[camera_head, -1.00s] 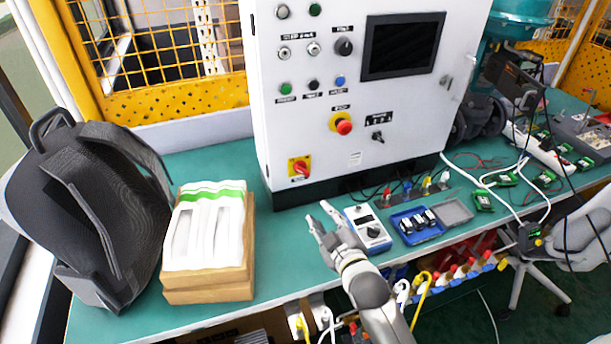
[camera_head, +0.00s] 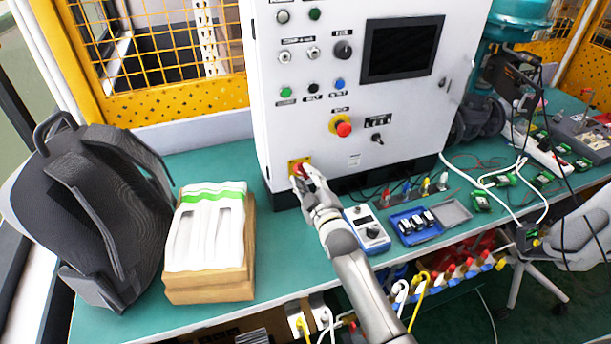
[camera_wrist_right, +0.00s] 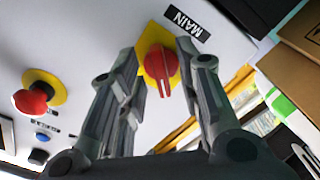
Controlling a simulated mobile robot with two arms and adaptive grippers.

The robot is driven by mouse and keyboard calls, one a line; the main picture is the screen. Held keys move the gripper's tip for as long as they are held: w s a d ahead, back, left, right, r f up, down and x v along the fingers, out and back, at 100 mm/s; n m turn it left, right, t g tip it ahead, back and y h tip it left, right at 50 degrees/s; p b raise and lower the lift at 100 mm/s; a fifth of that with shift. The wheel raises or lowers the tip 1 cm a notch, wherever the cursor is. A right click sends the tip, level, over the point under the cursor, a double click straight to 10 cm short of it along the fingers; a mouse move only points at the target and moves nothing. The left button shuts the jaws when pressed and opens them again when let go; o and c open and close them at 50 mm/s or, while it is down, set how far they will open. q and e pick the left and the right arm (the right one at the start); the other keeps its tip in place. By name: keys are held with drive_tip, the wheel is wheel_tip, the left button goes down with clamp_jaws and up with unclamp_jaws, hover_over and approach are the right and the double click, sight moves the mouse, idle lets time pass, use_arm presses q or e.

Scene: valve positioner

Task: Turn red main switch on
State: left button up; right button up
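The red main switch (camera_head: 297,169) is a rotary knob on a yellow plate at the lower left of the white control cabinet (camera_head: 295,110). In the right wrist view, the red knob (camera_wrist_right: 160,68) sits next to a black "MAIN" label (camera_wrist_right: 187,24), and its white mark points down in the picture. My right gripper (camera_head: 304,180) is at the switch, partly covering it in the head view. In the right wrist view its open fingers (camera_wrist_right: 158,70) stand on either side of the knob; contact cannot be told. My left gripper is not in view.
A red emergency button (camera_head: 344,129) is right of and above the switch. A blue-white meter (camera_head: 367,229) and a blue tray (camera_head: 415,237) lie on the green table (camera_head: 285,275). A box with white packs (camera_head: 210,288) and a black backpack (camera_head: 95,215) stand left.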

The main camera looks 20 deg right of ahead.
drive_tip(key=shift+w, duration=0.55)
drive_tip(key=shift+c, duration=0.5)
clamp_jaws()
